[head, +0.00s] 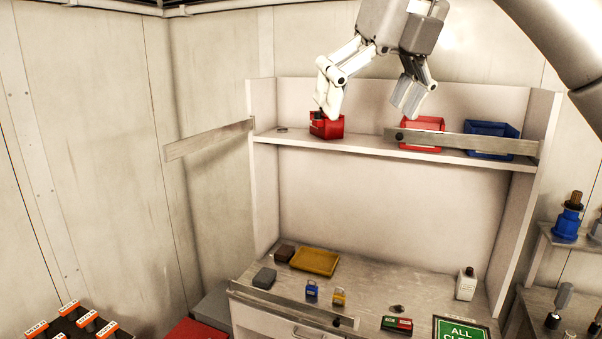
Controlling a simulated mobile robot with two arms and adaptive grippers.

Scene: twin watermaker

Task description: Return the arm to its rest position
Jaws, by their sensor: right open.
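My right gripper (370,98) hangs in from the top of the head view, fingers pointing down. Its two fingers are spread wide apart and nothing is between them. It is in front of and above the shelf (370,150). The left fingertip overlaps a small red bin (327,127) on the shelf in the picture; I cannot tell whether they touch. My right arm comes in from the upper right corner. My left gripper is not in view.
A red bin (423,124) and a blue bin (492,137) stand on the shelf behind a metal bar (470,142). Another bar (208,139) juts out left. Below, the worktop holds a yellow tray (315,261), padlocks (312,290) and a white bottle (466,284).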

